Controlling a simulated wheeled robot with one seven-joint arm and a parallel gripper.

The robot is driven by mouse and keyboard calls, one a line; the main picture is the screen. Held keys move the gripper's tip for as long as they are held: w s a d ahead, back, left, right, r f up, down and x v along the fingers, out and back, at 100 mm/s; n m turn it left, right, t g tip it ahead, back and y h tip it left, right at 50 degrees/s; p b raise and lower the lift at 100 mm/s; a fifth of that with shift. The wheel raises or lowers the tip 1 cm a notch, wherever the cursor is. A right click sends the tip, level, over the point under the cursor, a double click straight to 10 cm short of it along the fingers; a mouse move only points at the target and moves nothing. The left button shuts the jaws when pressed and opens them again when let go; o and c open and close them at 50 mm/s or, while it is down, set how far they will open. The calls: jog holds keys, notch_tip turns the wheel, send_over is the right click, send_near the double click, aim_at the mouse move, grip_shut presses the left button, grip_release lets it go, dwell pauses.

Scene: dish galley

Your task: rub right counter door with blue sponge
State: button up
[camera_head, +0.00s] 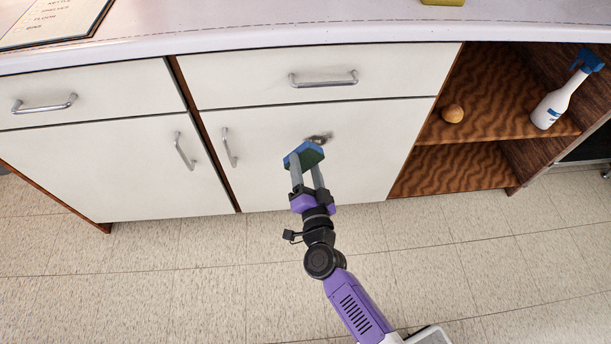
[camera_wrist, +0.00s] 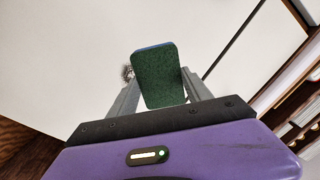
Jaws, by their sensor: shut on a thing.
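My gripper (camera_head: 306,176) is shut on the blue sponge (camera_head: 304,155), which has a dark green face. In the wrist view the sponge (camera_wrist: 158,78) stands between the two grey fingers, green side toward the camera. The right counter door (camera_head: 370,145) is white with a metal handle at its left edge. A dark smudge (camera_head: 320,138) marks the door just above and right of the sponge. The smudge (camera_wrist: 128,72) also shows left of the sponge in the wrist view. I cannot tell whether the sponge touches the door.
A white drawer with a handle (camera_head: 323,79) is above the door. A left door (camera_head: 100,170) is beside it. Open shelves at right hold a spray bottle (camera_head: 560,95) and a round brown thing (camera_head: 453,113). The tiled floor (camera_head: 190,270) is clear.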

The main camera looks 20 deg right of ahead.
aim_at(305, 170)
jog(key=f, duration=0.2)
jog(key=f+h, duration=0.1)
jog(key=shift+s+a+f+m, duration=0.1)
jog(key=shift+s+a+m, duration=0.25)
jog(key=shift+m, duration=0.05)
jog(key=shift+w+d+h, duration=0.1)
jog(key=shift+d+h, duration=0.1)
jog(key=shift+h, duration=0.1)
jog(key=shift+w+d, duration=0.1)
jog(key=shift+w, duration=0.1)
jog(key=shift+b+x, duration=0.75)
jog(key=shift+x, duration=1.85)
jog(key=shift+x, duration=0.95)
